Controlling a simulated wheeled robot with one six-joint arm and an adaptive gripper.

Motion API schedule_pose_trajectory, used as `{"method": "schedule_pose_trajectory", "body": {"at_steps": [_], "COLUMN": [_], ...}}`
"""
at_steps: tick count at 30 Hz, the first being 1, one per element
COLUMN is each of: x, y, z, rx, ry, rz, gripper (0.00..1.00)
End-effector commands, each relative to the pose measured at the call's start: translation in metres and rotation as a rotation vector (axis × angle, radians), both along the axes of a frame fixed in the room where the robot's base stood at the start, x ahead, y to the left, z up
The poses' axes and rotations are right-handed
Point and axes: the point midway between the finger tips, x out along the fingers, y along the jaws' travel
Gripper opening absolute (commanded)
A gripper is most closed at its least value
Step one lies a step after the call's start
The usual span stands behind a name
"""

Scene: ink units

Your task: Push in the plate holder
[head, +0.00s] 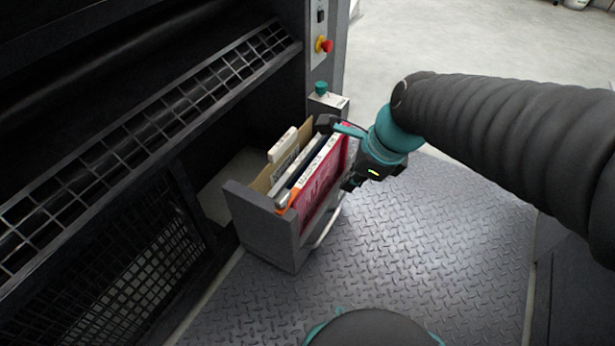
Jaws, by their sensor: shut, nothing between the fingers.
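The plate holder (262,230) is a grey open-topped box pulled out of the dark machine, standing over the metal floor. It holds several upright plates and folders, with a red-and-white one (318,190) on the side nearest my arm. A light metal handle (330,226) shows low on its outer side. My gripper (349,184) is shut and empty at the outer right side of the holder, near the red plate. My wrist hides part of the holder's far right end. I cannot tell whether the fingers touch the holder.
The machine with a black grid guard (150,135) fills the left. The diamond-plate floor (420,250) is clear on the right.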

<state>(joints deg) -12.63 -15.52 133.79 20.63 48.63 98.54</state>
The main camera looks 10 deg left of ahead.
Motion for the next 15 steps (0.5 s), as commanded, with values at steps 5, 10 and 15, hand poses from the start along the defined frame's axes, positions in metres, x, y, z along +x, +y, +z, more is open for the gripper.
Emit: {"method": "schedule_pose_trajectory", "body": {"at_steps": [5, 10, 15], "x": [0.007, 0.009, 0.011], "y": [0.017, 0.023, 0.03], "z": [-0.018, -0.026, -0.047], "rx": [0.058, 0.072, 0.073], "ry": [0.1, 0.13, 0.131], "rz": [-0.176, -0.228, -0.229], "gripper": [0.0, 0.0, 0.0]}}
